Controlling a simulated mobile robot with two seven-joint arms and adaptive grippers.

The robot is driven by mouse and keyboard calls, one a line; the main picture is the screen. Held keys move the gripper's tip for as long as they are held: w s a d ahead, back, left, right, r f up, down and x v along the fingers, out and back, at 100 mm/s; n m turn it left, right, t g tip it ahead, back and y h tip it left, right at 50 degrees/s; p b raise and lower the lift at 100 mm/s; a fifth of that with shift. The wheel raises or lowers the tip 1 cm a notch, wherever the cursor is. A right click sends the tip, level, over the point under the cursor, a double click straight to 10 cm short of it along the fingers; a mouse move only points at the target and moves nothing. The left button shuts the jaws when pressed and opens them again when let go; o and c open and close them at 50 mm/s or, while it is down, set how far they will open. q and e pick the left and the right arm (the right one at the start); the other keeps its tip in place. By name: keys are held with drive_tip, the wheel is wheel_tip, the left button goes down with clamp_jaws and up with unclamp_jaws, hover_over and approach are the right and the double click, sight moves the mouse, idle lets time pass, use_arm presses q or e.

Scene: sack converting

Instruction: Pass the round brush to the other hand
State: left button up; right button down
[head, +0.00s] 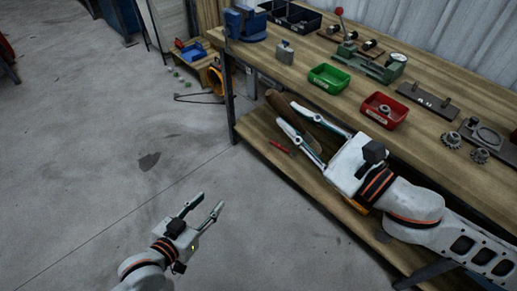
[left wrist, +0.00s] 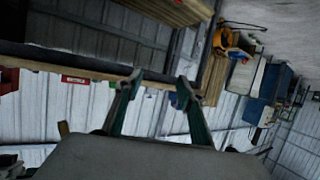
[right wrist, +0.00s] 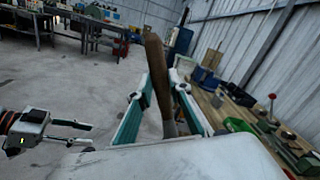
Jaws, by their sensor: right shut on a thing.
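The round brush (head: 279,101) has a long brown wooden handle, which also shows in the right wrist view (right wrist: 156,70). My right gripper (head: 288,114) is shut on it, and the handle sticks out past the fingertips beside the workbench's front edge. The brush's head end is hidden between the fingers and palm. My left gripper (head: 211,200) is open and empty over the bare floor, lower left of the right gripper. Its parted fingers (left wrist: 160,80) show nothing between them in the left wrist view.
The workbench (head: 440,130) on the right carries a green bin (head: 328,79), a red bin (head: 384,111), a blue vise (head: 245,23) and metal fixtures. A lower wooden shelf (head: 262,128) holds a red item (head: 279,146).

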use_arm(q)
drive_tip(key=d+r+m+g+h, duration=0.1)
drive_tip(key=d+r+h, duration=0.2)
drive_tip(key=d+r, duration=0.35)
drive_tip(key=s+d+r+m+g+h, duration=0.1)
drive_tip(key=d+r+m+h, duration=0.2)
drive_tip(key=r, duration=0.7)
drive_tip(key=d+r+g+h, duration=0.2)
drive_tip(key=d+r+h, duration=0.2)
drive_tip(key=r, duration=0.4)
drive_tip(key=x, duration=1.1)
drive_tip(key=shift+d+r, duration=0.1)
drive_tip(key=shift+d, duration=0.35)
drive_tip(key=shift+c, duration=0.4)
clamp_jaws()
use_arm(e)
drive_tip(key=c, duration=1.8)
unclamp_jaws()
